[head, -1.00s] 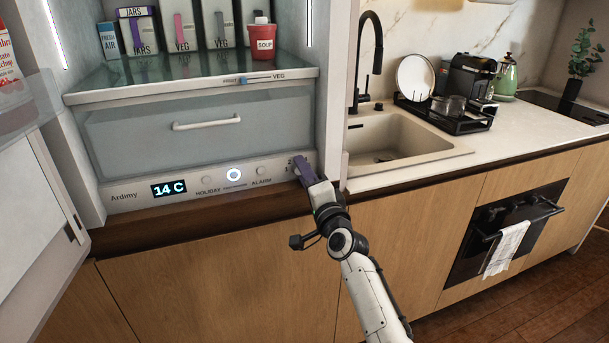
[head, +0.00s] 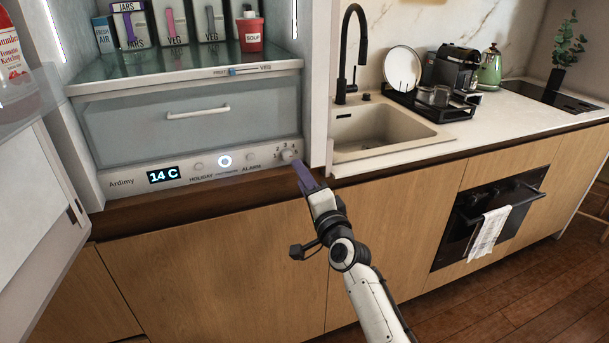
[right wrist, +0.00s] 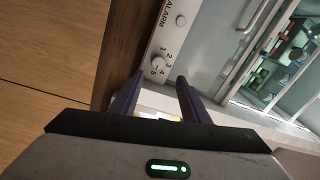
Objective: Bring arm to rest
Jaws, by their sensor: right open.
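My right gripper (head: 306,176) is in front of the lower right corner of the open fridge, just below and right of the numbered dial (head: 287,155) on its control panel (head: 215,168). In the right wrist view its two purple fingers (right wrist: 155,98) are apart with nothing held between them. The dial (right wrist: 158,64) shows beyond the fingers there, apart from them. The panel display reads 14 C. My left gripper is not in view.
The fridge door (head: 40,190) stands open at the left. A sink (head: 385,130), dish rack (head: 440,105) and oven (head: 485,220) are to the right.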

